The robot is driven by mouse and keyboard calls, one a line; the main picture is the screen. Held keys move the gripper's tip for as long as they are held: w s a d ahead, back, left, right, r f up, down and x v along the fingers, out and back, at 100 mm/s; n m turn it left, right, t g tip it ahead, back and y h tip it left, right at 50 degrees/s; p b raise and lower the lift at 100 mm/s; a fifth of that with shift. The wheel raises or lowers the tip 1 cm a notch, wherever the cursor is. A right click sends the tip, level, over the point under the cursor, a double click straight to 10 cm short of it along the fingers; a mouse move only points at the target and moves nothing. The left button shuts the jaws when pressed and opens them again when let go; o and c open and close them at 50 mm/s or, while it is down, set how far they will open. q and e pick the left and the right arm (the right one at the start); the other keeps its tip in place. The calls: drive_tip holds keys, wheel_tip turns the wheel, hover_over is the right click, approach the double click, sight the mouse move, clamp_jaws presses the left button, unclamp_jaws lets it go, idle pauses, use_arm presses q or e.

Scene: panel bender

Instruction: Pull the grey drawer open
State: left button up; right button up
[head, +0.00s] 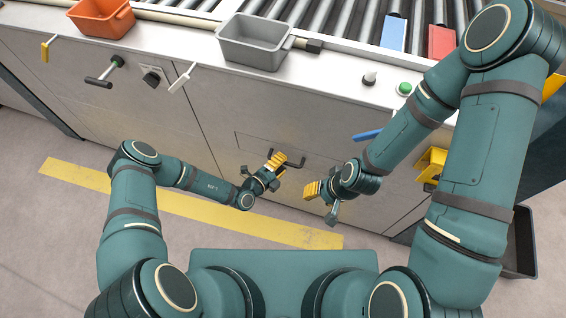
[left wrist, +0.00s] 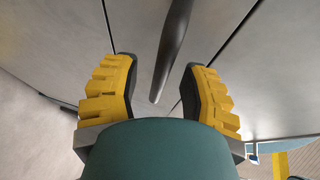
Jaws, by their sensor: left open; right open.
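The grey drawer (head: 251,146) is in the cabinet front in the head view, low and near the middle. Its front looks flush with the cabinet. Its dark bar handle (head: 290,161) is partly hidden by my left gripper (head: 279,162). In the left wrist view the handle (left wrist: 172,55) runs between the two yellow-padded fingers, with gaps visible on both sides. My left gripper is open and not clamped on it. My right gripper (head: 312,191) is open and empty, in front of the cabinet, to the right of and lower than the handle.
On the ledge stand an orange bin (head: 100,18) and a grey bin (head: 250,52). A blue handle (head: 367,135) projects from the front near my right arm. A yellow stripe (head: 290,231) marks the floor.

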use_arm(q)
drive_tip(key=shift+w+d, duration=0.35)
use_arm(e)
drive_tip(key=shift+f, duration=0.1)
use_arm(q)
clamp_jaws()
drive_tip(key=shift+s+a+f, duration=0.1)
drive_tip(key=shift+a, duration=0.05)
